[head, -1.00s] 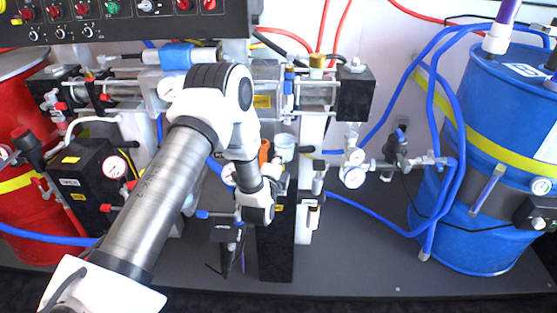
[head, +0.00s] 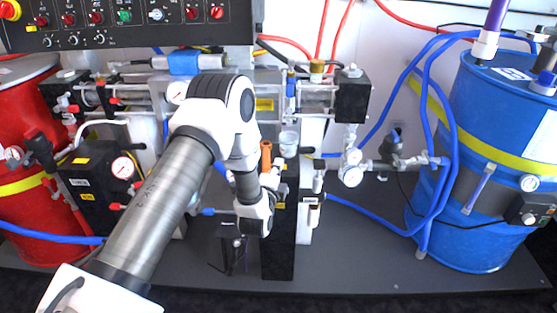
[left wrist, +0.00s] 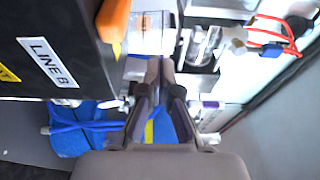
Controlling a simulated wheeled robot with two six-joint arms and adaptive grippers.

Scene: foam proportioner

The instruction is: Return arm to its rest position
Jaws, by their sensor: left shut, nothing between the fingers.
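My left arm (head: 165,205) comes in from the lower left and bends down in front of the machine. A black box labelled LINE B (left wrist: 55,65) and an orange part (left wrist: 114,20) are close to the left of the fingers there. My right gripper is in neither view.
A blue drum (head: 475,140) with blue hoses stands at the right, a red drum (head: 22,220) at the left. A control panel (head: 130,22) hangs above. Gauges and valves (head: 352,175) sit right of the block. The grey base plate (head: 350,265) is clear at the front right.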

